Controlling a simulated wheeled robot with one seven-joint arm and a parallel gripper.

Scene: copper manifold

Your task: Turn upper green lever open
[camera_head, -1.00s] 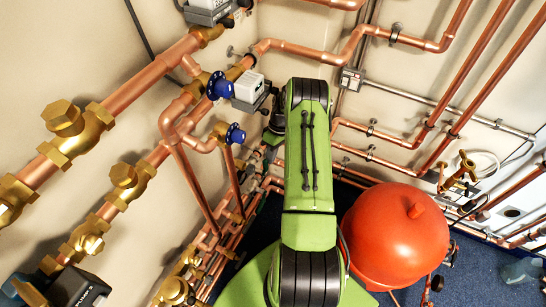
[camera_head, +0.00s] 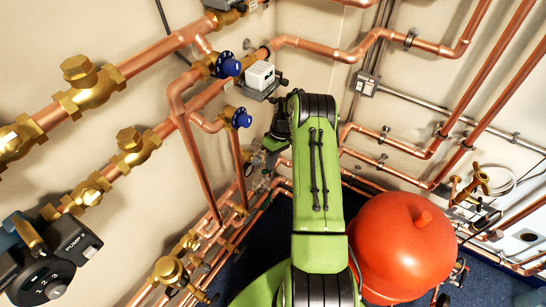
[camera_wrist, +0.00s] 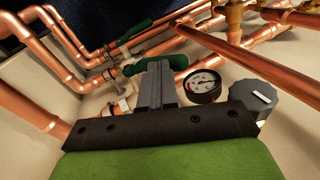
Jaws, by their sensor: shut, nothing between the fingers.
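In the wrist view, my gripper (camera_wrist: 157,82) has its two dark fingers together, with nothing between them. A green lever (camera_wrist: 178,62) lies across just beyond the fingertips, partly hidden behind them. Its ends show on both sides of the fingers; I cannot tell whether they touch it. A second green lever (camera_wrist: 135,31) lies farther off, on another copper pipe. I cannot tell for sure which is the upper one. In the head view my gripper (camera_head: 260,160) is small and dark beside the wall pipes, and the levers cannot be made out.
A round gauge (camera_wrist: 203,85) and a grey knob (camera_wrist: 252,94) sit close right of the fingers in the wrist view. Copper pipes surround them. In the head view, a red tank (camera_head: 395,245) stands right of my arm, and a pump (camera_head: 55,255) is at lower left.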

